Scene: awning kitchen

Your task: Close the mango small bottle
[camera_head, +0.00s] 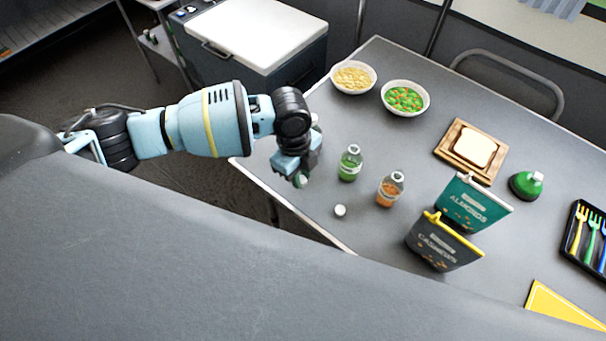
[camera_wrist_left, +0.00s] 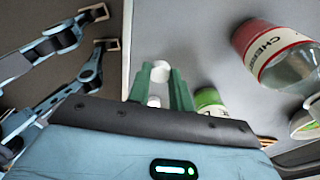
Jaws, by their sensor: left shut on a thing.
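The mango small bottle, which I take to be the orange one (camera_head: 389,190), stands upright on the table; its label is too small to read. My left gripper (camera_head: 300,178) is up and left of it, near the table's left edge. In the left wrist view, its green fingers (camera_wrist_left: 160,78) are shut on a small white cap (camera_wrist_left: 160,70). A second white bit (camera_wrist_left: 153,101) shows lower between the fingers; I cannot tell what it is. A loose white cap (camera_head: 340,210) lies on the table left of the orange bottle. My right gripper is not in view.
A green small bottle (camera_head: 349,164) stands between my left gripper and the orange bottle. Cashews (camera_head: 442,242) and almonds (camera_head: 474,205) packages stand to the right. A red-labelled bottle (camera_wrist_left: 270,45) shows in the left wrist view. Two bowls (camera_head: 353,78) (camera_head: 405,98) sit farther back.

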